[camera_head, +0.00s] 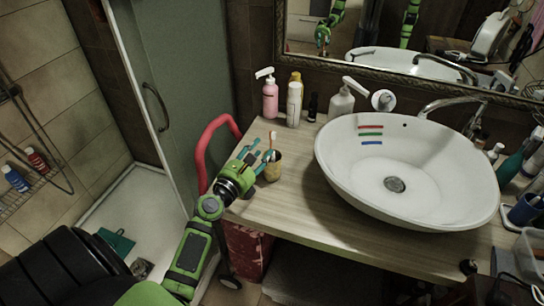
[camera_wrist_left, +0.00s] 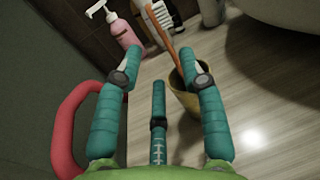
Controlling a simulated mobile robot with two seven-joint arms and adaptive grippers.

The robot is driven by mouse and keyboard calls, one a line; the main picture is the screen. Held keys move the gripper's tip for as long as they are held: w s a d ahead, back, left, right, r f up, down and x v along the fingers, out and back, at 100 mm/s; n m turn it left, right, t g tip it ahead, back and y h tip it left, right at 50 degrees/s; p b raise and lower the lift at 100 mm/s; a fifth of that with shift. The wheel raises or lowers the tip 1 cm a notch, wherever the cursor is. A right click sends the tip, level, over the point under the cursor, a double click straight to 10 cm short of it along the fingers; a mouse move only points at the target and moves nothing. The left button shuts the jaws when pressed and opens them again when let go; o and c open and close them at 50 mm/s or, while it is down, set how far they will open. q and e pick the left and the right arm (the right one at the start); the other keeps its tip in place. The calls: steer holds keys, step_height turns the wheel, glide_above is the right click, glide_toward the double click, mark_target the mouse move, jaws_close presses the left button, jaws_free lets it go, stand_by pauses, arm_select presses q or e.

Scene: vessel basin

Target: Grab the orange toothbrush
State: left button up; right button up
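The orange toothbrush (camera_head: 272,137) stands upright, leaning, in a yellowish cup (camera_head: 273,170) near the counter's left edge. In the left wrist view the orange toothbrush (camera_wrist_left: 176,50) rises out of the cup (camera_wrist_left: 188,98), with its bristled head up. My left gripper (camera_head: 258,157) is just left of the cup, with its teal fingers spread. In the left wrist view my left gripper (camera_wrist_left: 165,78) is open and empty. The toothbrush is beyond the gap between its fingers, nearer the right finger. The lower handle is hidden in the cup. My right gripper is not in view.
A pink pump bottle (camera_head: 270,98), a white bottle (camera_head: 294,105) and a soap dispenser (camera_head: 340,103) stand behind the cup. The white basin (camera_head: 400,205) is to the right. A red curved bar (camera_head: 205,145) is close to my left arm. The wooden counter (camera_head: 280,215) is bare in front.

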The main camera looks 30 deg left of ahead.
mark_target(272, 134)
arm_select(q)
steer(key=w, duration=0.5)
steer(key=shift+w+d+r+p, duration=0.1)
steer(key=shift+d+p, duration=0.1)
steer(key=shift+p, duration=0.1)
jaws_close()
